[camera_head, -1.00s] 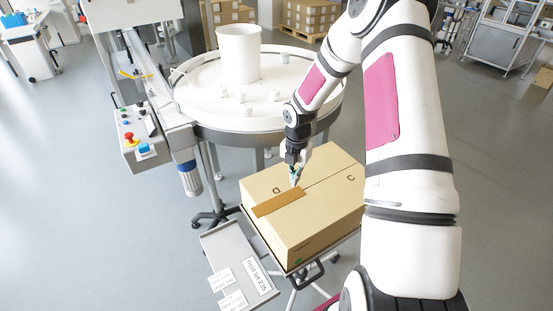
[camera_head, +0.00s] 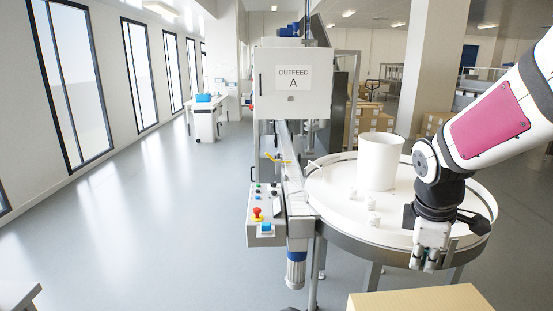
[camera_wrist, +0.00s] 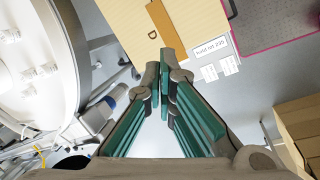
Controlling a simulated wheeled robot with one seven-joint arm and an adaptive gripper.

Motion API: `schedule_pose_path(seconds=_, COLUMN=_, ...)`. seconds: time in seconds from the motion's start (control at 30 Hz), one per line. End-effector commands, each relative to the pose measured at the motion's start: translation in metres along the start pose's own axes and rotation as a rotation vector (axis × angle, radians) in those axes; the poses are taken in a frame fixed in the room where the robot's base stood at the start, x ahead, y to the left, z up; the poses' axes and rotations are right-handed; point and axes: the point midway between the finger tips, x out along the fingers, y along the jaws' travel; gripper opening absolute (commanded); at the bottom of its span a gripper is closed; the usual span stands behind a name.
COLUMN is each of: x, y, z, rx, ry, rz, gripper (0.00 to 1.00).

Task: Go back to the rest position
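My gripper (camera_head: 423,268) hangs at the end of my arm, at the right of the head view, in front of the round table's rim. In the wrist view my gripper (camera_wrist: 161,66) has its green-lined fingers converging, tips together, with nothing held between them. The cardboard box (camera_head: 425,299) shows only its top at the bottom edge of the head view. In the wrist view the box (camera_wrist: 120,18) lies beyond the fingertips, with a brown tape strip (camera_wrist: 163,24) on it. My gripper appears apart from the box.
The round white table (camera_head: 330,190) carries a white cylinder (camera_head: 378,160) and several small white bottles (camera_head: 372,218). The outfeed machine (camera_head: 291,85) with its control panel (camera_head: 265,215) stands to its left. Stacked boxes (camera_wrist: 300,125) show at right in the wrist view. Open floor lies at left.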

Motion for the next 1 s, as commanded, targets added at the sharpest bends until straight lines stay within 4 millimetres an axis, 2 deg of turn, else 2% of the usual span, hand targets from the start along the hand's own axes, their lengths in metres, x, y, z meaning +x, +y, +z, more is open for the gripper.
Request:
schedule_pose_path(seconds=0.03, x=-0.019, y=-0.009, z=-0.002, rx=0.076, ry=0.012, rz=0.026, gripper=0.00)
schedule_pose_path(seconds=0.2, x=-0.066, y=-0.045, z=-0.003, rx=0.362, ry=0.074, rz=0.071, gripper=0.00)
schedule_pose_path(seconds=0.43, x=-0.112, y=-0.101, z=-0.001, rx=0.740, ry=0.212, rz=0.077, gripper=0.00)
schedule_pose_path(seconds=0.6, x=-0.129, y=-0.136, z=0.001, rx=0.962, ry=0.314, rz=0.036, gripper=0.00)
schedule_pose_path(seconds=0.7, x=-0.133, y=-0.150, z=0.002, rx=1.045, ry=0.351, rz=0.009, gripper=0.00)
schedule_pose_path(seconds=0.83, x=-0.135, y=-0.158, z=0.003, rx=1.097, ry=0.374, rz=-0.010, gripper=0.00)
schedule_pose_path(seconds=1.0, x=-0.135, y=-0.160, z=0.003, rx=1.108, ry=0.377, rz=-0.014, gripper=0.00)
